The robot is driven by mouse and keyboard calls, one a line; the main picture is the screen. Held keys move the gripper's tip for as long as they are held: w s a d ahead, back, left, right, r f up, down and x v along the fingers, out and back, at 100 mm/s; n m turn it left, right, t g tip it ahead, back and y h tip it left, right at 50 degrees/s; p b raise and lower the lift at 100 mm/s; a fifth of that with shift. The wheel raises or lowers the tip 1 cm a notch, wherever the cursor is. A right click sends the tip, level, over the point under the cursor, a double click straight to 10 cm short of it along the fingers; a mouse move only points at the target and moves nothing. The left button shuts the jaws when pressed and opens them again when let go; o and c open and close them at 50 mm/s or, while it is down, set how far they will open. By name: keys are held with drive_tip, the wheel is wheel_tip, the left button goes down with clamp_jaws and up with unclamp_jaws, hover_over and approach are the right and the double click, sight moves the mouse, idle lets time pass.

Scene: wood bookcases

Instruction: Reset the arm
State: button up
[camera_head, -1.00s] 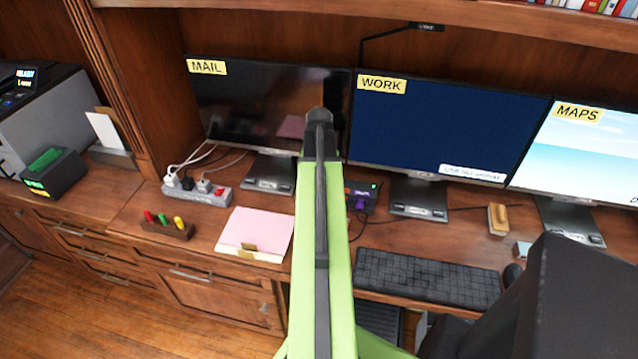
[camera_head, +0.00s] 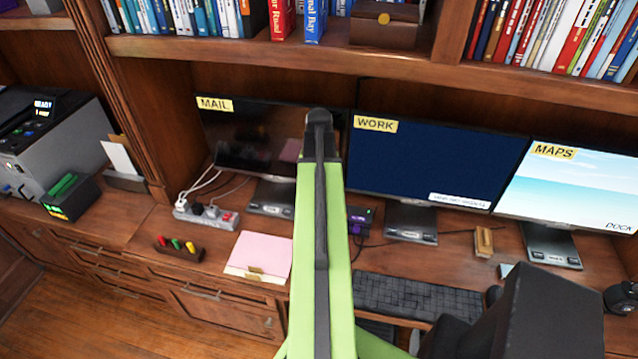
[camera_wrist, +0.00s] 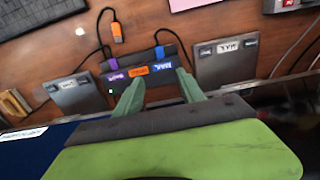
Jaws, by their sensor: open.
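My green arm stretches forward over the desk in the head view, and its dark end hides whatever lies directly behind it. My gripper (camera_wrist: 158,86) shows in the wrist view with two green fingers spread apart and nothing between them. The hub also shows partly in the head view, just right of my arm (camera_head: 357,218). I cannot tell how far the fingers are from the hub.
Monitors labelled MAIL (camera_head: 250,135), WORK (camera_head: 430,155) and MAPS (camera_head: 570,187) stand along the back. A keyboard (camera_head: 418,297), pink paper pad (camera_head: 260,255), power strip (camera_head: 207,216) and pen holder (camera_head: 179,248) lie on the desk. A bookshelf (camera_head: 300,50) overhangs it. A printer (camera_head: 50,140) stands left.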

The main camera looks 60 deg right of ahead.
idle(0.3)
drive_tip(key=w+a+n, duration=0.7)
drive_tip(key=w+a, duration=1.4)
drive_tip(key=a, duration=0.5)
drive_tip(key=a+n, duration=0.7)
drive_tip(key=a, duration=1.9)
drive_tip(key=shift+a+n, duration=0.15)
drive_tip(key=shift+n, duration=0.15)
